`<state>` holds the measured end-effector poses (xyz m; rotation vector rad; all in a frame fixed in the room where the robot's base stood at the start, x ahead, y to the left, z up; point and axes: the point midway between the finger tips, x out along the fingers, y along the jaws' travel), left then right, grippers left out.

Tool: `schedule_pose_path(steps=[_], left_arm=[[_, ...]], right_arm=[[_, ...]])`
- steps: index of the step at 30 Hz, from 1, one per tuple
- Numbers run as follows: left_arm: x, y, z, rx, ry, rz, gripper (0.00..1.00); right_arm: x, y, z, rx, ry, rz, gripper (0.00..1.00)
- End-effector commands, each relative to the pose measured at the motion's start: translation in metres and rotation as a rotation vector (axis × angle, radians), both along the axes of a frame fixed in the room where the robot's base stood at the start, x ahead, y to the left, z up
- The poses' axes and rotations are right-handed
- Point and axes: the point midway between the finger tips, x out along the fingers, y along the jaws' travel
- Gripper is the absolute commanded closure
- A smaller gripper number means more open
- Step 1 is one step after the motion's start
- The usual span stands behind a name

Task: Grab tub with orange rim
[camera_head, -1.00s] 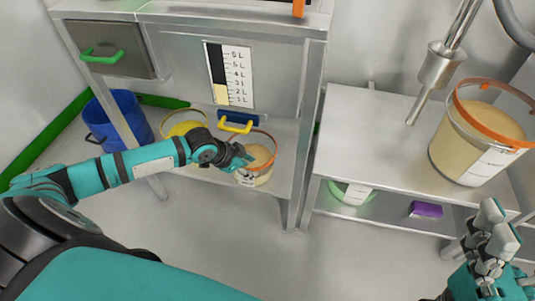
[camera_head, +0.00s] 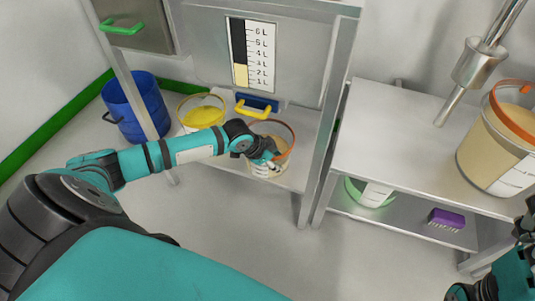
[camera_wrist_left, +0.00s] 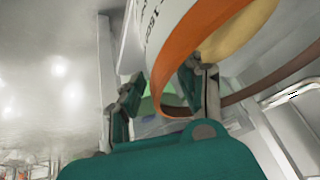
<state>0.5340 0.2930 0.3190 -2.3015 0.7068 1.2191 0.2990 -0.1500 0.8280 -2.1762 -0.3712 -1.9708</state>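A clear tub with an orange rim (camera_head: 268,172), filled with pale material and labelled, stands on the lower shelf of the left bench. My left gripper (camera_head: 264,158) is at the tub's front left side, near its rim. In the left wrist view the tub's orange rim (camera_wrist_left: 190,45) passes between the two parted fingers of my left gripper (camera_wrist_left: 160,95); I see no clear grip on it. A larger tub with an orange rim (camera_head: 490,155) stands on the right table. My right gripper (camera_head: 524,228) is partly cut off at the right edge, its fingers unclear.
A yellow-rimmed tub (camera_head: 200,117) stands left of the shelf tub, with a yellow-handled blue item (camera_head: 257,103) behind. A bench leg (camera_head: 308,205) is close on the right. A blue bucket (camera_head: 136,105), green-rimmed tub (camera_head: 371,194) and purple brush (camera_head: 446,218) are nearby.

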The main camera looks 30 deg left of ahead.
Motion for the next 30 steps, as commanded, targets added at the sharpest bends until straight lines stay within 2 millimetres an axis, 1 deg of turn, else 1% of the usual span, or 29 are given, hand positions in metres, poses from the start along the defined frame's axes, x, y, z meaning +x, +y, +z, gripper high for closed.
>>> schedule_pose_path(steps=[1, 6, 9, 20, 21, 30], left_arm=[[-0.0001, 0.0000, 0.0003, 0.000, 0.000, 0.000, 0.67], [-0.0002, 0.0000, 0.0002, 0.000, 0.000, 0.000, 0.89], [-0.0002, 0.0000, 0.0002, 0.000, 0.000, 0.000, 1.00], [-0.0002, -0.0004, 0.0004, 0.000, -0.001, -0.001, 1.00], [0.0016, -0.0003, 0.0028, 0.000, -0.007, -0.002, 1.00], [0.0015, -0.0004, 0.0044, -0.001, -0.007, -0.001, 1.00]], right_arm=[[0.0000, 0.0000, 0.0001, 0.000, 0.000, 0.000, 0.00], [-0.0001, 0.0000, 0.0000, 0.000, 0.000, 0.000, 0.00], [0.0000, 0.0001, 0.0000, 0.000, 0.000, 0.000, 0.00], [0.0000, 0.0001, 0.0000, 0.000, 0.000, 0.000, 0.00], [0.0000, 0.0001, 0.0002, 0.000, 0.000, 0.001, 0.00], [-0.0005, -0.0001, 0.0023, 0.002, -0.002, 0.001, 0.00]])
